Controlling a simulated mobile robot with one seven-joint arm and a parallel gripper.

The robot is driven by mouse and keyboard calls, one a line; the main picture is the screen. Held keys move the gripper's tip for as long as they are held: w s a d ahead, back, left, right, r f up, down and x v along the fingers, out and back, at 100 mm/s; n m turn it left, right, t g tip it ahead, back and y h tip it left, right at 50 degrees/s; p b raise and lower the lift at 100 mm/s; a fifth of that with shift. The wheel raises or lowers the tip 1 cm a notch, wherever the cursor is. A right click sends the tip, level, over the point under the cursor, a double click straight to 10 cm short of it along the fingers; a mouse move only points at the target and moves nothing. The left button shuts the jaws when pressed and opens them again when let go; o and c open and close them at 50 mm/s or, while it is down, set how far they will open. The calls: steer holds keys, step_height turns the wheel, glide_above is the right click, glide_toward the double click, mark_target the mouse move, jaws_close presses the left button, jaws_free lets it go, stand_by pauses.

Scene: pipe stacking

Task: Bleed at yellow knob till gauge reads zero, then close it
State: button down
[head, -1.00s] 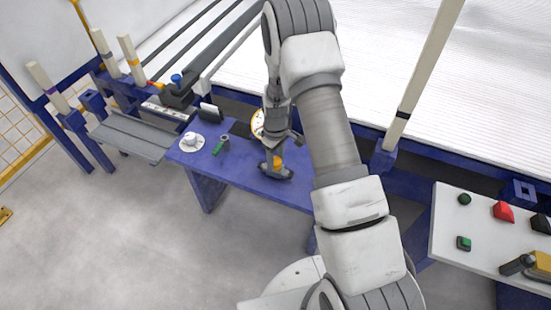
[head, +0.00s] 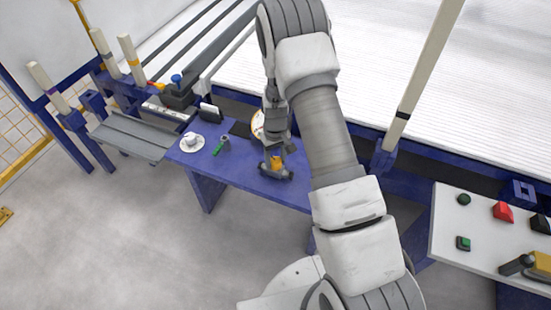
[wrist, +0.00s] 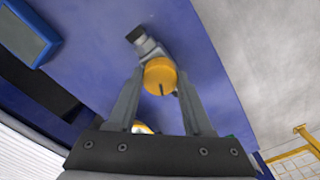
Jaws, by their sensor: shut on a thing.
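The yellow knob (wrist: 159,72) sits between the two fingers of my gripper (wrist: 162,80) in the wrist view, and the fingers are shut on it. A dark line shows on the knob's face. In the head view the knob (head: 277,162) shows as a small yellow patch at a dark fitting (head: 276,173) on the blue bench. The round gauge (head: 257,124) stands behind my gripper and is partly hidden by it. In the wrist view only a sliver of the gauge (wrist: 143,128) shows between the fingers. Its needle and reading cannot be made out.
On the blue bench (head: 240,180), a white cup on a saucer (head: 191,143), a small green-handled tool (head: 219,147) and a dark upright device (head: 209,111) lie to the left. A white panel with buttons (head: 485,235) is at the right.

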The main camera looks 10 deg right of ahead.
mark_target(276, 160)
steer(key=m, duration=0.6)
steer(key=shift+p, duration=0.35)
steer(key=m+p, duration=0.1)
steer(key=m, duration=0.5)
steer(key=shift+m, duration=0.3)
steer(key=shift+c, duration=1.5)
jaws_free()
step_height(276, 160, up, 18)
steer(key=p, duration=0.4)
steer(key=shift+f, duration=0.25)
